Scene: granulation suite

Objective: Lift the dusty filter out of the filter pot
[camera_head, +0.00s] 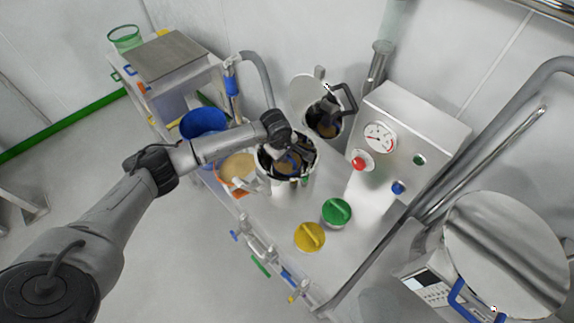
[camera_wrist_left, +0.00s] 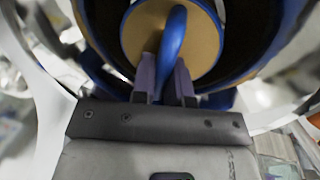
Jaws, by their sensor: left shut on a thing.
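In the head view my left gripper (camera_head: 284,148) reaches down into the open top of the filter pot (camera_head: 277,187), a pale pot with a dark inside. The dusty filter shows there as a brownish disc (camera_head: 291,165), partly hidden by the gripper. In the left wrist view the filter is a tan disc (camera_wrist_left: 143,30) with a blue rim and a curved blue handle (camera_wrist_left: 174,38). My left gripper (camera_wrist_left: 165,80) is shut on that handle, a finger on each side. I cannot tell whether the filter is still seated or slightly raised. My right gripper is not in view.
A second pot (camera_head: 324,124) with its lid (camera_head: 306,90) tipped open stands behind. A steel box with a gauge (camera_head: 380,137) is to the right. Green (camera_head: 337,211) and yellow (camera_head: 310,236) knobbed discs lie in front. A blue bucket (camera_head: 203,123) and a tan-filled bowl (camera_head: 238,167) are left.

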